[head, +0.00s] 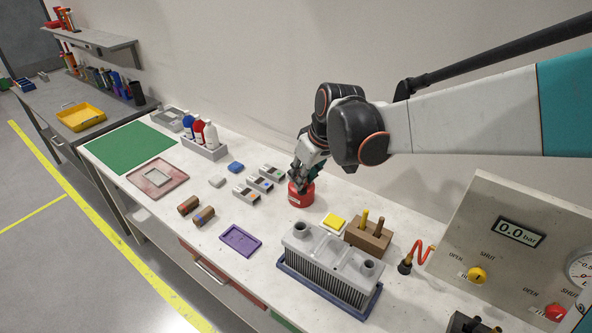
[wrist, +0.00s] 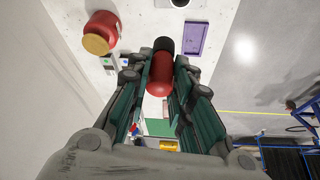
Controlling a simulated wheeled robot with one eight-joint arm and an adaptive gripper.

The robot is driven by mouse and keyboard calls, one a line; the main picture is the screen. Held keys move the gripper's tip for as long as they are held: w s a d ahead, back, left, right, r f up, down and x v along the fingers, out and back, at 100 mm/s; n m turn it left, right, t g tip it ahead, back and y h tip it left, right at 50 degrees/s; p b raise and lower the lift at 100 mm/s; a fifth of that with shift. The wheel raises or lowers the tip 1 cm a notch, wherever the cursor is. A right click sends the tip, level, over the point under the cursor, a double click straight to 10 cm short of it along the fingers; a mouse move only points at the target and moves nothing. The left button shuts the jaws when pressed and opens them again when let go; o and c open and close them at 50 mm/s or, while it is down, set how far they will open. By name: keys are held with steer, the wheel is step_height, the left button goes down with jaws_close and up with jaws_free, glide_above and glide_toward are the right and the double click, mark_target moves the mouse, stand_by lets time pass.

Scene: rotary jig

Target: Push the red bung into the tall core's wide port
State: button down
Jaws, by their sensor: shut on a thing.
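My gripper (wrist: 160,95) is shut on the red bung (wrist: 159,80), which has a dark end and sits between the two fingers in the wrist view. In the head view my gripper (head: 305,172) is over the bench beside a red can (head: 300,195); the bung cannot be made out there. The can also shows at the upper left of the wrist view (wrist: 103,28), apart from the bung. The grey finned core (head: 330,268) stands on a blue tray, with a round port at its left end (head: 300,229) and another at its right end (head: 368,265). I cannot tell which port is wider.
A wooden block (head: 367,236) with upright pegs and a yellow pad (head: 333,222) stand behind the core. A panel (head: 505,245) with knobs and a gauge is at right. A purple tray (head: 240,241) lies left of the core; small grey boxes (head: 260,184) are behind it.

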steer(key=f+b, duration=0.1)
steer(key=f, duration=0.3)
steer(key=s+f, duration=0.1)
steer(key=f, duration=0.3)
steer(key=s+f+b, duration=0.1)
steer(key=f, duration=0.4)
steer(key=shift+a+f+b, duration=0.1)
steer(key=shift+a+b, duration=0.15)
steer(key=shift+b, duration=0.05)
steer(key=shift+f, duration=0.2)
steer(key=c, duration=1.4)
jaws_free()
steer(key=shift+r, duration=0.1)
